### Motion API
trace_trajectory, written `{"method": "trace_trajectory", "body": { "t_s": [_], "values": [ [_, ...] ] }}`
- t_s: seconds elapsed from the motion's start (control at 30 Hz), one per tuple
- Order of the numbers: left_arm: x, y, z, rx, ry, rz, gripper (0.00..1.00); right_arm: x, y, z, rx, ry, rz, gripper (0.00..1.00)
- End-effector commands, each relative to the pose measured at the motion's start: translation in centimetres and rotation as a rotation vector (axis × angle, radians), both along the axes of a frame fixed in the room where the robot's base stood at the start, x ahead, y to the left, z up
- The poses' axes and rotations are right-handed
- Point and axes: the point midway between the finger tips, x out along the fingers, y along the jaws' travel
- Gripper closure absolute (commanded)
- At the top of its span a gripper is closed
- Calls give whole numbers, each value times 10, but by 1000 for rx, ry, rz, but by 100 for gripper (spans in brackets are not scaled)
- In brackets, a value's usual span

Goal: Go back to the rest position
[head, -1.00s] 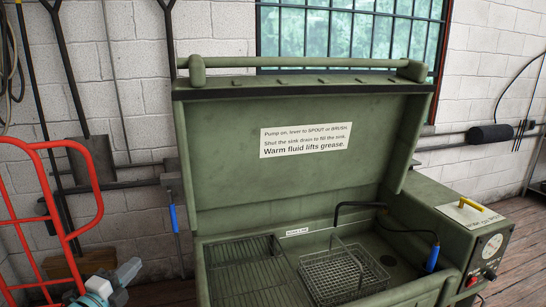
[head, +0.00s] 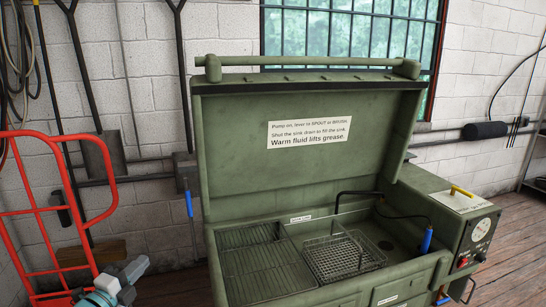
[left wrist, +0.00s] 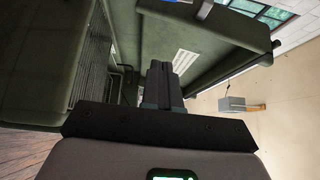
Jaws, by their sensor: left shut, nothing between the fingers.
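My left gripper (head: 134,269) shows small at the bottom left of the head view, in front of the red hand truck and left of the parts washer. In the left wrist view its two dark fingers (left wrist: 161,86) are together with nothing between them. They point toward the green parts washer (head: 300,150), clear of anything I can make out. The washer's lid stands open, and a wire basket (head: 343,257) sits in its sink. My right gripper is in neither view.
A red hand truck (head: 62,215) stands close at the left. Shovels lean on the white block wall behind it. The washer's control box (head: 470,235), with a gauge and red button, is at the right. Wooden floor (head: 515,240) is open at the far right.

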Motion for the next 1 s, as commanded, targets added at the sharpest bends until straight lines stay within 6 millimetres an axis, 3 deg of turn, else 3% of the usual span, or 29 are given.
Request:
{"method": "trace_trajectory", "body": {
  "t_s": [0.17, 0.33, 0.47, 0.57, 0.67, 0.8, 0.93, 1.0],
  "values": [
    [3, -44, -30, -25, 56, -80, 100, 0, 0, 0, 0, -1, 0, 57],
    [-10, -88, -64, 0, 130, -198, 100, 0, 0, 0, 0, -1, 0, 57],
    [-32, -128, -100, 61, 209, -320, 100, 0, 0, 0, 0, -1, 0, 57],
    [-60, -163, -135, 157, 274, -450, 100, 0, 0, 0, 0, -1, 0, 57],
    [-109, -203, -181, 330, 333, -649, 100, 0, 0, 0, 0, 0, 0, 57],
    [-203, -243, -244, 679, 314, -1025, 100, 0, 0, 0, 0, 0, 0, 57],
    [-302, -248, -294, 1081, 77, -1473, 100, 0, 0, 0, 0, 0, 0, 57],
    [-348, -238, -314, 1313, -202, -1729, 100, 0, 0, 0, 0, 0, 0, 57]
  ]
}}
